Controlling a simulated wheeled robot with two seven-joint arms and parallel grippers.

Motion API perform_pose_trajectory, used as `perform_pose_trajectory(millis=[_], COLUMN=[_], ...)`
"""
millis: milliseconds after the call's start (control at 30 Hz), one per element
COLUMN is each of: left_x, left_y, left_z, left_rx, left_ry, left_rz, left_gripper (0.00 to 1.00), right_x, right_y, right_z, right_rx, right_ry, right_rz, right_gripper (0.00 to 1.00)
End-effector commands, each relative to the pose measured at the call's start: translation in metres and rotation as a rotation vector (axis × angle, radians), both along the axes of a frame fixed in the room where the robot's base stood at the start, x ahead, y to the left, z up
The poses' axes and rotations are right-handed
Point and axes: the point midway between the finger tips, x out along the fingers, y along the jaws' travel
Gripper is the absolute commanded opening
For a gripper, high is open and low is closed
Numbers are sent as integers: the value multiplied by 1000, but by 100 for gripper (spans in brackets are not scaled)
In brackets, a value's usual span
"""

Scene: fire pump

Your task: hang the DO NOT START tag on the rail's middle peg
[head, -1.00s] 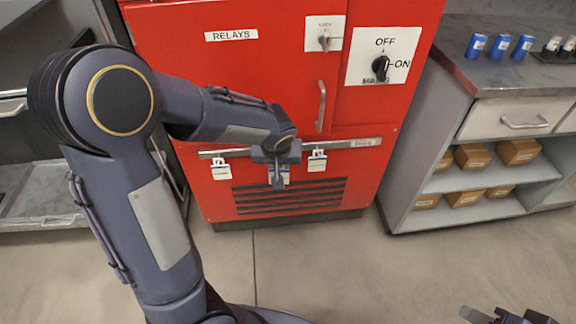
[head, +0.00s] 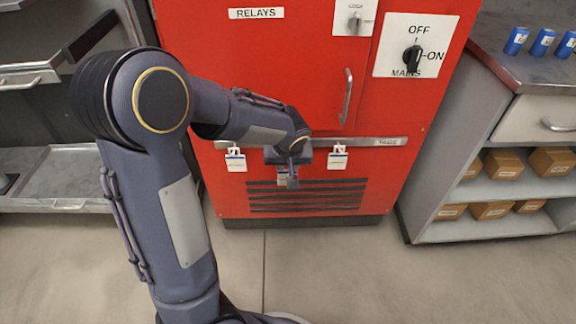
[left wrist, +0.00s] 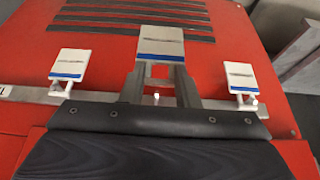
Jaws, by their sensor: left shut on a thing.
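My left gripper (head: 289,178) is shut on a white tag with a blue band (left wrist: 161,45) in front of the rail. In the left wrist view the tag sits between the two fingers (left wrist: 160,85). Its lettering is too small to read. The middle peg (left wrist: 156,97) shows as a small white tip between the fingers; I cannot tell whether the tag is on it. The grey rail (head: 375,142) runs across the red cabinet, its middle hidden by my gripper in the head view. My right gripper is not in view.
Similar tags hang on the rail at the left (head: 236,161) and right (head: 337,160) of my gripper. The red cabinet has a vertical handle (head: 346,97) and a black OFF/ON switch (head: 412,57) above. A shelf with boxes (head: 503,165) stands at right.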

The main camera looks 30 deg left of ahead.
Motion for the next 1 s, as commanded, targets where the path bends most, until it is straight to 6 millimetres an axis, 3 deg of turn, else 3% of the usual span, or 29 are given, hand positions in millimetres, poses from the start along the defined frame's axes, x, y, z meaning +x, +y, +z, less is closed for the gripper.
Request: perform_pose_trajectory(millis=[1000], left_x=[52], left_y=[32], left_z=[-5], left_rx=[-1], left_ry=[0], left_rz=[0], left_gripper=[0], right_x=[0], right_y=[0], right_z=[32], right_rx=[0], right_ry=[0], right_rz=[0], right_gripper=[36])
